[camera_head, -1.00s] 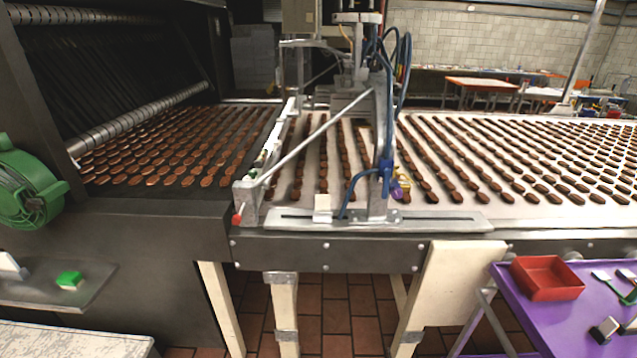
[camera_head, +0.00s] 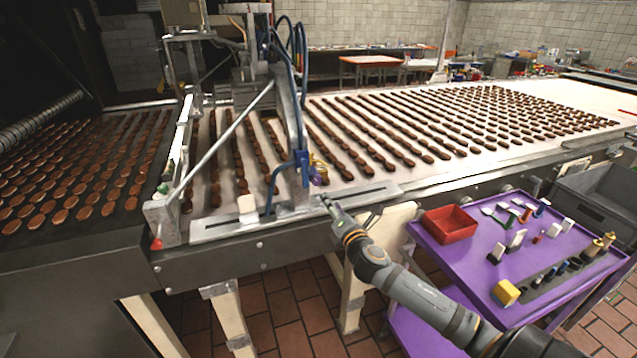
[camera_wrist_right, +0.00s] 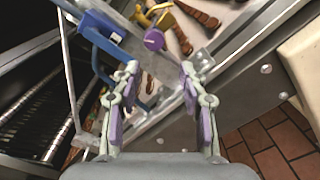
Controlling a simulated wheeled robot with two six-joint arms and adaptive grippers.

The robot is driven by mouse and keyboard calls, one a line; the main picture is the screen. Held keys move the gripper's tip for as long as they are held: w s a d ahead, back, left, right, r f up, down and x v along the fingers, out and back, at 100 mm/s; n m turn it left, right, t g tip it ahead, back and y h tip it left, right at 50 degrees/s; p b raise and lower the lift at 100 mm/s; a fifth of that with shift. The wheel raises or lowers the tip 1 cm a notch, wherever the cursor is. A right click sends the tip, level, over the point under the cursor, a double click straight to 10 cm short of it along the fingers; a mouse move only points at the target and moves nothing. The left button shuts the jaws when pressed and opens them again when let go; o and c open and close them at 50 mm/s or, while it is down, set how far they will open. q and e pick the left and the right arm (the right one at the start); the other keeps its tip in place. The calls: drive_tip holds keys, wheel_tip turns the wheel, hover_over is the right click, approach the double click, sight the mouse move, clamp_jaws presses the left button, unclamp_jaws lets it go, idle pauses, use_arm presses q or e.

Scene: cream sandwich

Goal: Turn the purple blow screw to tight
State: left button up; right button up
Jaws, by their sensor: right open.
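The purple blow screw (camera_head: 317,181) is a small round knob beside a blue clamp block (camera_head: 303,168) and a yellow fitting on the conveyor's near side. In the right wrist view the purple screw (camera_wrist_right: 154,40) shows ahead of the fingers, a little left of centre. My right gripper (camera_head: 326,200) is just below and right of the screw in the head view. In the wrist view its two fingers (camera_wrist_right: 160,78) are spread apart with nothing between them, and the screw is beyond their tips. Which way the screw is turned cannot be told. My left gripper is not in view.
The metal rail (camera_head: 365,196) and conveyor edge lie close to the right gripper. Blue hoses and a slanted metal bar (camera_head: 225,137) rise around the clamp. Brown biscuits cover the belt. A purple trolley (camera_head: 455,262) with a red tray (camera_head: 449,224) stands at the right.

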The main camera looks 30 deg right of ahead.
sight(317, 182)
drive_tip(key=p+x, duration=0.1)
drive_tip(key=x, duration=0.2)
drive_tip(key=p+x, duration=0.1)
drive_tip(key=x, duration=0.3)
drive_tip(key=r+p+x, duration=0.1)
drive_tip(key=x, duration=0.2)
drive_tip(key=shift+w+a, duration=0.15)
drive_tip(key=shift+w, duration=0.15)
drive_tip(key=c, duration=0.9)
